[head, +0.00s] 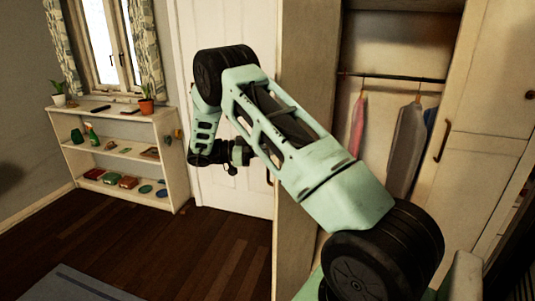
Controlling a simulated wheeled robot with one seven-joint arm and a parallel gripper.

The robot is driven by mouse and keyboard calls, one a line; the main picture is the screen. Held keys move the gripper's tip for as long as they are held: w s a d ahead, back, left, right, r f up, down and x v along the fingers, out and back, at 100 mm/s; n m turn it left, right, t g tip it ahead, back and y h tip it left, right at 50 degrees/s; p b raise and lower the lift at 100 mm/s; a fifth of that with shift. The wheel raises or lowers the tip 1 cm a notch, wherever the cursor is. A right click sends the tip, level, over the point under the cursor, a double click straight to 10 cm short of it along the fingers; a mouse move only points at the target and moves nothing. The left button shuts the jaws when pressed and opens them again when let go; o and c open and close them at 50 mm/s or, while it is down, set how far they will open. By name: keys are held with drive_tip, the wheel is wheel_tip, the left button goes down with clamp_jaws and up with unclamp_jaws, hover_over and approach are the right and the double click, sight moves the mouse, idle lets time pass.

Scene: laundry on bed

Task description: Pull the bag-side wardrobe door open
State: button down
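The wardrobe is in the head view, with its middle section open and clothes (404,145) hanging from a rail (395,77). A tall pale panel (305,60) stands at the left of the opening, partly hidden by my arm; it looks like a door swung outward. A dark handle (269,177) shows at its left edge. A wardrobe door (485,100) with a dark bar handle (443,141) stands at the right. My gripper (241,153) is left of the left panel, near its handle. Its fingers are small and dark, so opening and contact are unclear. I cannot identify a bag.
A white shelf unit (168,160) with plants and small items stands at the left under a window. A white room door (245,195) is behind my gripper. The wooden floor (190,250) is clear, with a grey rug (65,285) at the lower left.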

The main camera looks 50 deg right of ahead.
drive_tip(key=shift+w, duration=0.2)
drive_tip(key=c, duration=1.6)
unclamp_jaws()
drive_tip(key=shift+c, duration=0.2)
drive_tip(key=shift+a, duration=0.1)
drive_tip(key=b+v, duration=0.2)
drive_tip(key=v, duration=1.5)
drive_tip(key=shift+w, duration=0.2)
drive_tip(key=shift+a, duration=0.1)
